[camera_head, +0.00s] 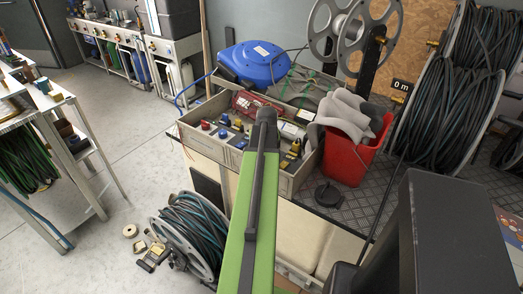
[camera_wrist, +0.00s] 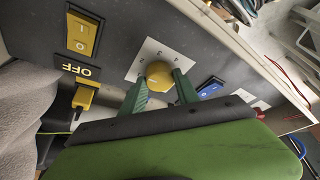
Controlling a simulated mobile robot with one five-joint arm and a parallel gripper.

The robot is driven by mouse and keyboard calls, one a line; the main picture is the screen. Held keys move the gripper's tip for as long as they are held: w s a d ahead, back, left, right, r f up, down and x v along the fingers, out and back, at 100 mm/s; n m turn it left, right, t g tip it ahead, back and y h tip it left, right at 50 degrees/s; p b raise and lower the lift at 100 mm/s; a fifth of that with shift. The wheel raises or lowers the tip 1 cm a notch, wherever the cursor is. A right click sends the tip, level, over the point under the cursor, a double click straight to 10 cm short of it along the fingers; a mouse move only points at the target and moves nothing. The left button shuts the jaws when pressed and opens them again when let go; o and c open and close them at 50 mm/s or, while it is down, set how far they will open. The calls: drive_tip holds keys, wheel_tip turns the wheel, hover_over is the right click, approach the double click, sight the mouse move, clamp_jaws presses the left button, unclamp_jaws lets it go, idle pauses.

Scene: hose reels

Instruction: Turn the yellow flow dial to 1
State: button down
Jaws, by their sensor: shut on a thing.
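In the wrist view the yellow flow dial (camera_wrist: 159,73) is a round knob on a white plate (camera_wrist: 147,52) with small dark marks, set in a grey panel. I cannot read the marks or tell where the dial points. My gripper (camera_wrist: 161,80) has its two green fingers on either side of the dial, shut on it. In the head view my green arm reaches to the grey control box (camera_head: 300,183). The arm end hides part of the box, and I cannot make out the dial there.
Beside the dial are a yellow rocker switch (camera_wrist: 84,34) above an OFF label (camera_wrist: 78,69) and a blue switch (camera_wrist: 210,87). A red bucket (camera_head: 345,155) with grey cloth stands right of the box. A blue hose reel (camera_head: 252,63) is behind it.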

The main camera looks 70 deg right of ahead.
drive_tip(key=n, duration=0.1)
drive_tip(key=n+t, duration=0.1)
drive_tip(key=n, duration=0.1)
drive_tip(key=n+y, duration=0.1)
drive_tip(key=shift+d+n, duration=0.3)
drive_tip(key=shift+n+t+y, duration=0.5)
drive_tip(key=shift+n, duration=1.1)
drive_tip(key=c, duration=0.9)
unclamp_jaws()
drive_tip(key=p+v, duration=1.6)
drive_tip(key=v, duration=0.1)
drive_tip(key=shift+r, duration=0.15)
